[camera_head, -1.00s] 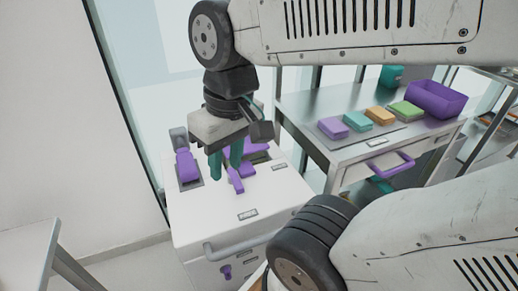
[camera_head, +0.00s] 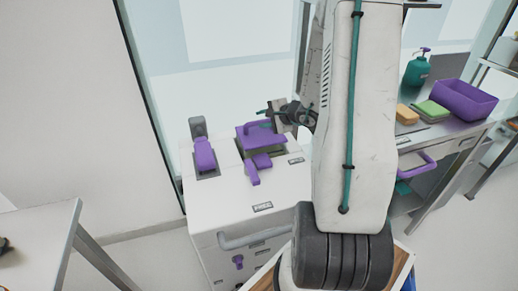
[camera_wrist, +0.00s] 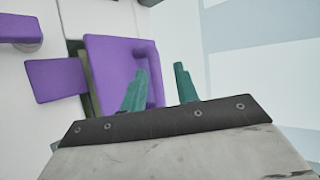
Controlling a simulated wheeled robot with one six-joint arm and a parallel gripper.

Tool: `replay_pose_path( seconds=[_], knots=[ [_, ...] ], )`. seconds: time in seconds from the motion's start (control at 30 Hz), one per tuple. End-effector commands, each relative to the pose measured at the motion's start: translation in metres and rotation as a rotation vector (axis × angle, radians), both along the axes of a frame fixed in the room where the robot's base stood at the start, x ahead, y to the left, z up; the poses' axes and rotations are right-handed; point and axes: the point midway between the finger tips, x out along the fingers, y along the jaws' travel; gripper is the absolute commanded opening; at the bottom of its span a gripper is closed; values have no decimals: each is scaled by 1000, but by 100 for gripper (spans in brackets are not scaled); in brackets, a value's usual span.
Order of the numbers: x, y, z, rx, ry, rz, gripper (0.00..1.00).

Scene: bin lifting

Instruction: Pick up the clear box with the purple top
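The purple top (camera_head: 268,141) shows in a recess of the white cabinet and has a raised purple handle bar (camera_head: 257,125). I cannot clearly make out the clear box under it. My gripper (camera_head: 264,112) is at the top's far right side and points left, close to the handle. In the wrist view, the purple top (camera_wrist: 108,65) lies to the left. My gripper's teal fingers (camera_wrist: 160,85) are apart, and the purple handle bar (camera_wrist: 155,88) shows between them. The left finger covers part of the top. Contact with the handle cannot be told.
The white cabinet (camera_head: 210,215) has a grey front handle (camera_head: 250,238) and other purple fittings (camera_head: 204,155). A steel table (camera_head: 440,130) at right carries a purple bin (camera_head: 464,100), a green block (camera_head: 432,110) and a soap bottle (camera_head: 417,68). A white table stands at left.

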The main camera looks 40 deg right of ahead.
Motion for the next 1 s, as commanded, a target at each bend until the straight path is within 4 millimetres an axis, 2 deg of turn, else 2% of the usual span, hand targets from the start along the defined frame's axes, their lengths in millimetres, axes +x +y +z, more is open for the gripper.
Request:
replay_pose_path(
  seconds=[0.03,0.1,0.2,0.47,0.77,1.0],
  knots=[
    [-4,-12,-10,7,8,-42,31],
    [-7,-22,-19,12,14,-79,31],
    [-3,-27,-27,13,18,-99,31],
    [19,-26,-38,13,16,-97,31],
    [56,-25,-57,12,15,-96,31],
    [59,-25,-59,12,16,-98,31]
  ],
)
